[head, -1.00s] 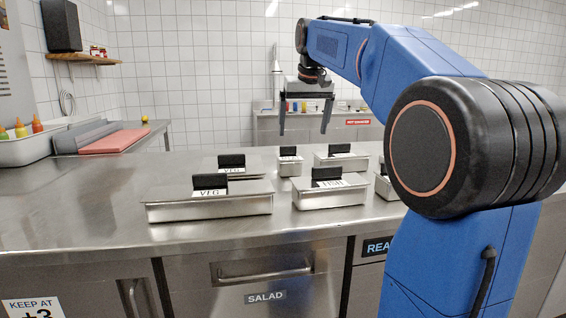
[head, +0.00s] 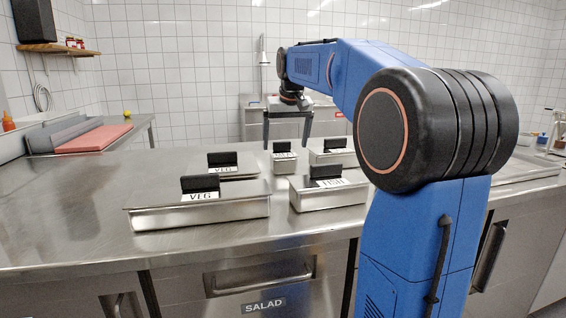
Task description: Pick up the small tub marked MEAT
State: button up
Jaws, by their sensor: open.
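Several lidded steel tubs with black handles and white labels stand on the steel counter in the head view. The smallest tub (head: 284,162) stands in the middle at the back; its label is too small to read. A front tub reads FISH (head: 327,194). Two wider tubs on the left read VEG, one in front (head: 200,209) and one behind (head: 220,172). Another tub (head: 334,156) at the back right has a label I cannot read.
A red cutting board (head: 95,138) lies on a side bench at the left. The steel counter (head: 70,215) is bare left of the tubs. My arm hides the counter right of the FISH tub. A SALAD drawer (head: 262,280) is below the counter's front edge.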

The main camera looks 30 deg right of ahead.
aim_at(284, 153)
jog(key=shift+x, duration=3.95)
jog(key=shift+s+a, duration=0.1)
jog(key=c, duration=1.4)
